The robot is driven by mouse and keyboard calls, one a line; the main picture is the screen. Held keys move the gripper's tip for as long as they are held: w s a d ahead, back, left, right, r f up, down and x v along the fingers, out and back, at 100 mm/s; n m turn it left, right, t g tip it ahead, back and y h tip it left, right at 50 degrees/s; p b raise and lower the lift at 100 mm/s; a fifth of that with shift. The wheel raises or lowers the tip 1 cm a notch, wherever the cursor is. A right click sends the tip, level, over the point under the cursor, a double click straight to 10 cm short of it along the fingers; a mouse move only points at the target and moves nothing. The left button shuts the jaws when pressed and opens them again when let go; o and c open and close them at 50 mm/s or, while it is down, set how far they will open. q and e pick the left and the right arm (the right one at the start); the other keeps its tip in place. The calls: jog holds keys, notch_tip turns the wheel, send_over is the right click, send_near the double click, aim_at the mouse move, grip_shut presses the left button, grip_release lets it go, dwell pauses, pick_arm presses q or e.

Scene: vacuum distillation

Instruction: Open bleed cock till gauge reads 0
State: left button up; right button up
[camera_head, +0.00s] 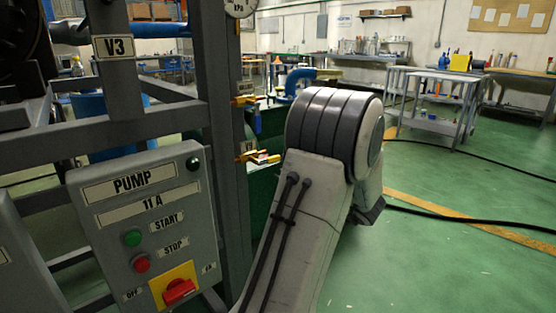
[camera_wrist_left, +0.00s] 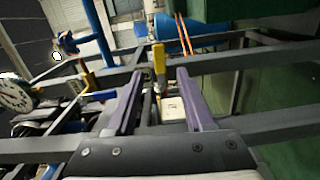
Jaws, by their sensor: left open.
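In the left wrist view my left gripper (camera_wrist_left: 160,72) is open, with its two dark fingers apart. A yellow lever handle (camera_wrist_left: 158,60) stands between and just beyond the fingertips. I cannot tell whether a finger touches it. A round white gauge (camera_wrist_left: 16,96) is at the left edge, its reading too small to make out. In the head view a gauge (camera_head: 240,6) is cut off by the top edge. Two brass cocks, an upper one (camera_head: 244,100) and a lower one (camera_head: 256,157), sit on the frame post. I cannot tell which is the bleed cock. My left gripper is hidden in the head view.
A grey pump box (camera_head: 145,225) with a green button, red button and red switch stands at the left. The grey frame post (camera_head: 222,120) rises beside it. Black hoses (camera_head: 470,220) cross the green floor at the right. A trolley (camera_head: 430,105) stands farther back.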

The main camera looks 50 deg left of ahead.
pick_arm(q)
jog(key=shift+d, duration=1.7)
